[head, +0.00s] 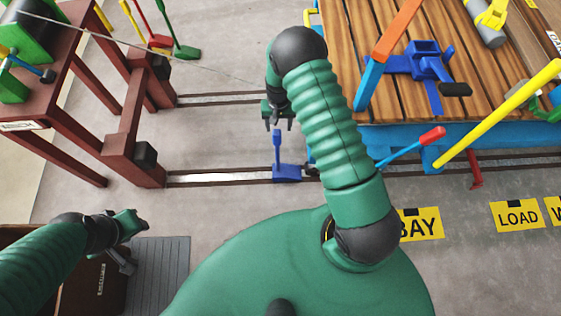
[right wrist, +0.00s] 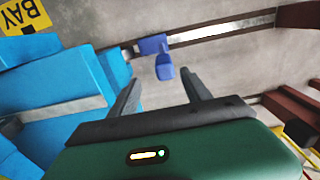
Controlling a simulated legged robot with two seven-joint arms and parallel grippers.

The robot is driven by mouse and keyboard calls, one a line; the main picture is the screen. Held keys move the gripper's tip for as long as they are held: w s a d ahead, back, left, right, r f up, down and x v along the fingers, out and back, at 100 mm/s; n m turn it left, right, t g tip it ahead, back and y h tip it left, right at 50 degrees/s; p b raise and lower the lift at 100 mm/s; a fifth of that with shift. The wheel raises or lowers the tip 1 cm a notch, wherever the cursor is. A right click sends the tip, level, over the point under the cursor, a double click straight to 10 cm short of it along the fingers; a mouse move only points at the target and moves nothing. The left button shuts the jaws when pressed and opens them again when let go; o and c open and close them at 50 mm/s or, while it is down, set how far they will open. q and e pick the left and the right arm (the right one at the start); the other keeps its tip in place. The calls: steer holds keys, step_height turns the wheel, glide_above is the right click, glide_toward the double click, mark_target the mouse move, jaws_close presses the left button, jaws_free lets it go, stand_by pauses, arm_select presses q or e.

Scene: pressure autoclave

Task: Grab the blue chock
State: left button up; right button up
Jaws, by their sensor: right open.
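The blue chock (head: 287,171) sits on the floor rail beside the blue-framed cart, its upright handle rising at its left side. My right gripper (head: 278,124) is open and empty, just above the handle's top in the head view. In the right wrist view, the chock (right wrist: 153,45) lies beyond the two spread fingers of my right gripper (right wrist: 161,76), with the handle's end pointing between them. They look apart from it. My left gripper (head: 128,240) is at the lower left, far from the chock; its jaws are too unclear to judge.
The wood-decked cart (head: 345,60) stands right of the chock, with a red-tipped blue lever (head: 410,147) and a yellow bar (head: 500,112) jutting out. A dark red frame (head: 120,150) stands at left. Floor between frame and chock is clear apart from the rails (head: 215,179).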

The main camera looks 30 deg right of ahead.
mark_target(277, 133)
steer(key=f, duration=0.3)
steer(key=f+b, duration=0.1)
steer(key=f, duration=0.1)
steer(key=shift+w+a+f, duration=0.2)
steer(key=shift+a, duration=0.15)
steer(key=f, duration=0.2)
steer(key=f+b, duration=0.2)
steer(key=f, duration=0.1)
steer(key=shift+w+d+f, duration=0.15)
steer(key=shift+w+f, duration=0.1)
steer(key=shift+f, duration=0.05)
arm_select(q)
steer(key=x, duration=0.4)
steer(key=shift+s+a+f, duration=0.2)
steer(key=shift+a, duration=0.05)
arm_select(e)
steer(key=shift+r, duration=0.15)
steer(key=shift+c, duration=1)
jaws_close()
